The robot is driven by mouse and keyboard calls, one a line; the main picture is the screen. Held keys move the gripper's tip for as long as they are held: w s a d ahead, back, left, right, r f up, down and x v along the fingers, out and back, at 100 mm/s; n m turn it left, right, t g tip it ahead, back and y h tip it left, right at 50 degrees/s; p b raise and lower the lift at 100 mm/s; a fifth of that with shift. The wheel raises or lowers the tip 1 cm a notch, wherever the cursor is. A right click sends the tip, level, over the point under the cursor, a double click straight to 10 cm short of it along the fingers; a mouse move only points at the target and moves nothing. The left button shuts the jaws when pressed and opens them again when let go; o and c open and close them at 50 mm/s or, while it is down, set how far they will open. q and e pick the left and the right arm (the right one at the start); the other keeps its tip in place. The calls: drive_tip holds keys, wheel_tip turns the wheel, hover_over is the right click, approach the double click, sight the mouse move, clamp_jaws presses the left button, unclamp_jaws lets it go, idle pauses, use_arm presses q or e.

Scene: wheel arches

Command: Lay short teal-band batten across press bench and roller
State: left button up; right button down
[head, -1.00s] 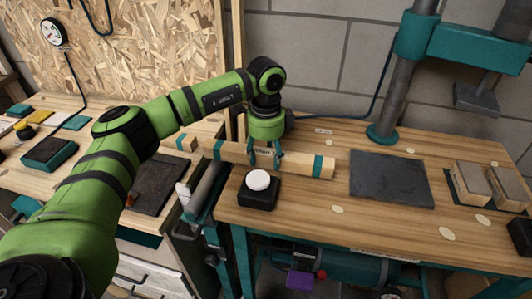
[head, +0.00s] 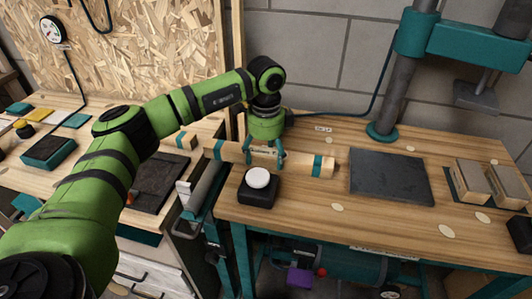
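The short teal-band batten (head: 300,162) is a pale wooden bar with a teal band near each end. Its right part lies over the press bench (head: 300,222); its left part reaches over the grey roller (head: 208,184) in the gap between the benches. Exact contact with the roller is hard to tell. My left gripper (head: 265,158) points down at the middle of the batten, its teal fingers spread apart around it and looking open. My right gripper is not in view.
A black box with a white button (head: 258,181) stands just in front of the batten. A dark mat (head: 391,178) lies to its right, with wooden blocks (head: 470,182) beyond. The press column (head: 397,90) rises behind. The left bench (head: 85,180) holds several small items.

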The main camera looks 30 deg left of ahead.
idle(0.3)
use_arm(q)
wheel_tip(320, 180, up, 12)
idle(0.4)
drive_tip(key=shift+s, duration=0.1)
idle(0.3)
